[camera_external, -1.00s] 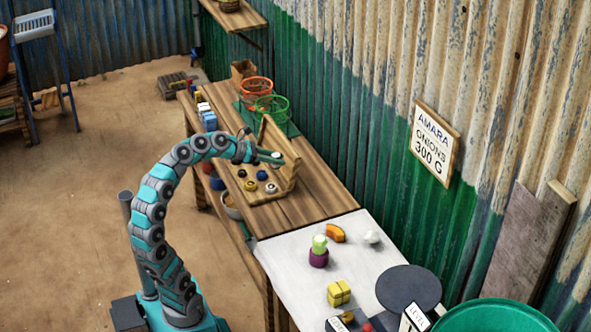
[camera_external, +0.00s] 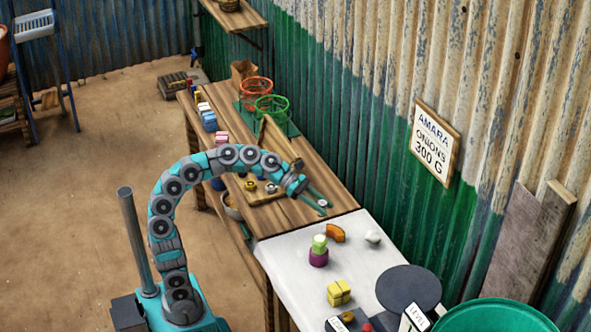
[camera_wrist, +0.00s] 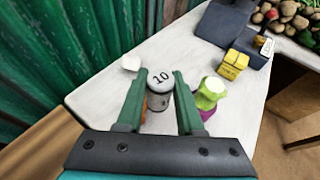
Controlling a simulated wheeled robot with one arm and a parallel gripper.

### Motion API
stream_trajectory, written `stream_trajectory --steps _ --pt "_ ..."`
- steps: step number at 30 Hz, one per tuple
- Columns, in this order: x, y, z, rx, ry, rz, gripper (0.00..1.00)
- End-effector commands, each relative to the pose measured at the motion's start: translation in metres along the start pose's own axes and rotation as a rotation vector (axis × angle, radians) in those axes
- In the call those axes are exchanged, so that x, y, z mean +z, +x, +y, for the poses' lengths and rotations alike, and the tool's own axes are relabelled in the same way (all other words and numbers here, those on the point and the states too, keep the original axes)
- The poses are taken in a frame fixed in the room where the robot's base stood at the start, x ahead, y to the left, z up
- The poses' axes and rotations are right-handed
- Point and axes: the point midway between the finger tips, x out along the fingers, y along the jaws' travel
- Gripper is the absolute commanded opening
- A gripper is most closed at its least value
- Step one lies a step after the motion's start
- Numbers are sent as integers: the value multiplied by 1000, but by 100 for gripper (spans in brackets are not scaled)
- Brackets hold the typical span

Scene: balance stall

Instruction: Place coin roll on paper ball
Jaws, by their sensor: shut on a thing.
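My gripper (camera_external: 319,202) is shut on a short grey cylinder marked "10", which I take for the coin roll (camera_wrist: 159,84). In the wrist view the roll is upright between the two green fingers, and it also shows small at the fingertips in the external view (camera_external: 322,203). It is in the air near the seam of the wooden bench and the white table top. The white crumpled paper ball (camera_external: 372,237) lies on the white top, ahead and right of my gripper. In the wrist view the paper ball (camera_wrist: 131,63) is just beyond the left finger, apart from the roll.
On the white top (camera_external: 290,265) stand an orange wedge (camera_external: 335,233), a light green piece (camera_external: 319,242) on a purple thing (camera_external: 318,258), and yellow blocks (camera_external: 339,292). A dark round pan (camera_external: 408,287) is nearer the front. The green corrugated wall (camera_external: 400,200) runs behind the paper ball.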

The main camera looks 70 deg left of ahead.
Motion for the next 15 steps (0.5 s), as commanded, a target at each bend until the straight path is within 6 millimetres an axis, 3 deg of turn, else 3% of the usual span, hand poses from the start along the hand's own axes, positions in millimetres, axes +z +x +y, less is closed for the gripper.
stream_trajectory --steps 3,8,15 --pt "2 18 -14 -49 21 1 0" --pt "2 30 -21 -79 32 1 0" --pt "9 56 -3 -81 36 0 0"
